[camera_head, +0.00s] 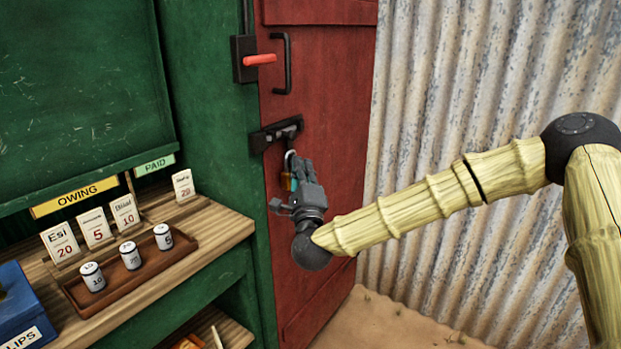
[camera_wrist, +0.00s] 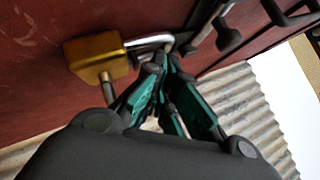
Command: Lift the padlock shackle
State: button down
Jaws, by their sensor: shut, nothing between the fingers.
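The padlock is a brass-coloured block (camera_wrist: 97,56) at upper left in the wrist view, in front of the red door. Its silver shackle (camera_wrist: 148,42) runs right towards the dark hasp (camera_wrist: 228,38). A small metal stem, perhaps a key, sticks out of the padlock's lower side. In the head view the padlock (camera_head: 287,181) hangs below the black hasp (camera_head: 277,134), partly hidden by my gripper. My gripper (camera_wrist: 166,58) is shut and empty, its fingertips beside the shackle's hasp end. I cannot tell whether they touch it. It also shows in the head view (camera_head: 301,166).
The red door (camera_head: 330,110) has a black handle (camera_head: 287,64) and a red-handled latch (camera_head: 260,59) above. A wooden shelf (camera_head: 215,222) at left carries cards and a tray (camera_head: 75,290) of white cylinders. A corrugated wall (camera_head: 450,70) stands at right.

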jog(key=shift+w+a+r, duration=0.15)
jog(key=shift+w+a, duration=0.05)
jog(key=shift+r, duration=0.1)
notch_tip(320, 180, up, 3)
jog(key=shift+s+r+p, duration=0.1)
jog(key=shift+r+p, duration=0.1)
jog(key=shift+p, duration=0.15)
jog(key=shift+f, duration=0.2)
